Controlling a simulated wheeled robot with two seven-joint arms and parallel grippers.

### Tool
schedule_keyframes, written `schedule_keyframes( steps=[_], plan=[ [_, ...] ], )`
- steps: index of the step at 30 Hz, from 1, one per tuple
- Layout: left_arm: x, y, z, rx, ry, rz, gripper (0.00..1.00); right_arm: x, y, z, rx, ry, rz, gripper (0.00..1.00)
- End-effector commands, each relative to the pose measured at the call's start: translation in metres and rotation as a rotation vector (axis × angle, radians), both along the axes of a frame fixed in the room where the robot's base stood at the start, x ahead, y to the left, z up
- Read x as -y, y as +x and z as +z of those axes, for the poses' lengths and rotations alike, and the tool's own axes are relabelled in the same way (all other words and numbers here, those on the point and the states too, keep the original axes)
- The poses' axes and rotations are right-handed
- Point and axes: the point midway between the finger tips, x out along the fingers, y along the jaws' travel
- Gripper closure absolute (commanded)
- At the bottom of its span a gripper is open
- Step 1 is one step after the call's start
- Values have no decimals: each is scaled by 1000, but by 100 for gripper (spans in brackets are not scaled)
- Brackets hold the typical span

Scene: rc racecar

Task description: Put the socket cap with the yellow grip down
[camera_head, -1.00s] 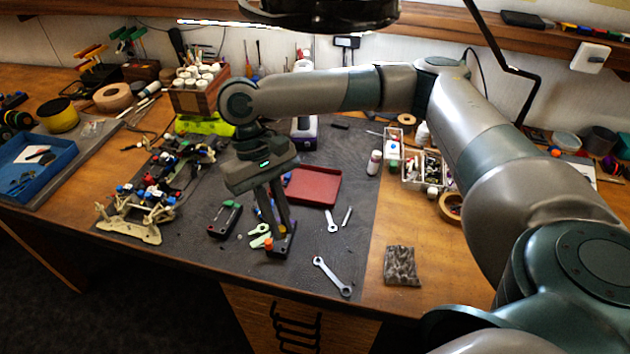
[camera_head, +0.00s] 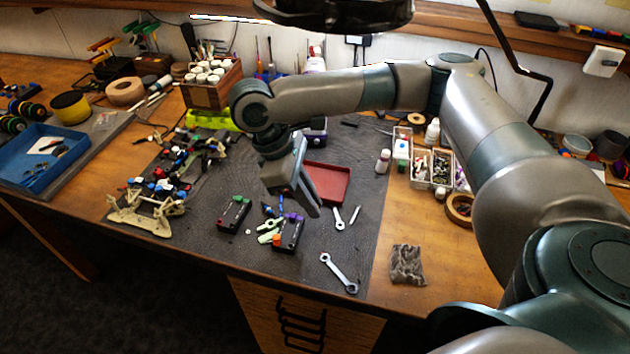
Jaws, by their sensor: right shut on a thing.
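My right gripper (camera_head: 312,208) hangs tilted above the black mat, near the red tray's left side. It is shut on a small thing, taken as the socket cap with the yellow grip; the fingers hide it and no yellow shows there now. Below stands a dark holder (camera_head: 289,236) with orange and purple tops. Light green pieces (camera_head: 268,231) lie between the two. My left gripper is not in view.
The red tray (camera_head: 328,183) lies behind the gripper. A wrench (camera_head: 338,272) and small tools lie at the mat's front right. A beige car part (camera_head: 148,215) lies left, and a blue tray (camera_head: 45,155) farther left.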

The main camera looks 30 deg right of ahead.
Motion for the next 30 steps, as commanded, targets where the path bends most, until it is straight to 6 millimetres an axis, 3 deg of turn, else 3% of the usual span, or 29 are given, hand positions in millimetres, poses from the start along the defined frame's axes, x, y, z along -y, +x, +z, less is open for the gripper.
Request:
schedule_keyframes(
  steps=[18, 24, 30],
  plan=[
    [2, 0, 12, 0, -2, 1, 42, 72, 7, 27, 0, -1, 1083, 100],
    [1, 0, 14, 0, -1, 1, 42, 86, 8, 36, -1, 0, 1319, 100],
    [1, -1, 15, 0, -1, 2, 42, 91, 9, 41, -1, 0, 1429, 100]
  ],
)
